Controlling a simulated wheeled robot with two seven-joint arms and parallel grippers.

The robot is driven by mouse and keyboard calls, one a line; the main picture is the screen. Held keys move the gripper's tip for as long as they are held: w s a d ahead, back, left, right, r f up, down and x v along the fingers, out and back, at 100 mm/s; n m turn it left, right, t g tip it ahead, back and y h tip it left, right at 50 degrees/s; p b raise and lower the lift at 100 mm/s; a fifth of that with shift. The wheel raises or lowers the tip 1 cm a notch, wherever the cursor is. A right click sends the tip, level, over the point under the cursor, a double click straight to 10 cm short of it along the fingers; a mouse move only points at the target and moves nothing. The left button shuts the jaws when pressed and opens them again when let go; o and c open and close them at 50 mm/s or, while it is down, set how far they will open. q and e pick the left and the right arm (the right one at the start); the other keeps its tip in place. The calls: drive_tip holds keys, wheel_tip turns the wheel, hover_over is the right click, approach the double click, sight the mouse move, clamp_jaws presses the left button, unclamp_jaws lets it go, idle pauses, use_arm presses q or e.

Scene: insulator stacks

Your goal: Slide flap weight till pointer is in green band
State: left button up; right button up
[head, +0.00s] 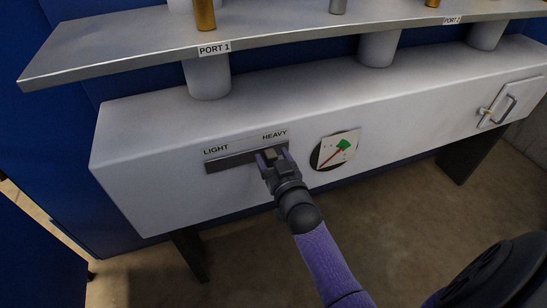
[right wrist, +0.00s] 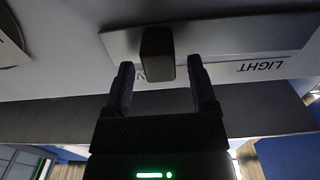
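The flap weight is a small block on a flat slide plate (head: 232,159) marked LIGHT at left and HEAVY at right. In the head view its knob (head: 270,153) is at the HEAVY end. In the right wrist view, which is upside down, the dark knob (right wrist: 157,54) sits between the fingertips with a gap on each side. My right gripper (head: 272,156) is open around it; it also shows in the right wrist view (right wrist: 162,84). The dial (head: 328,144) right of the plate has a red pointer (head: 330,159) whose tip reaches the green band (head: 344,145). My left gripper is out of view.
The slide and dial are on the front of a long white box (head: 150,140). Above it a grey shelf (head: 120,52) on white posts carries PORT 1 and PORT 2 labels. A small door with a handle (head: 505,108) is at far right. The floor in front is clear.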

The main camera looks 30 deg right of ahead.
drive_tip(key=shift+s+a+r+p, duration=0.1)
drive_tip(key=shift+s+p, duration=0.2)
drive_tip(key=shift+s, duration=0.1)
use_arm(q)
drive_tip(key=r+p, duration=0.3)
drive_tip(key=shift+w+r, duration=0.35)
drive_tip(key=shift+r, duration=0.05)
use_arm(e)
drive_tip(key=v, duration=0.9)
drive_tip(key=shift+s, duration=0.1)
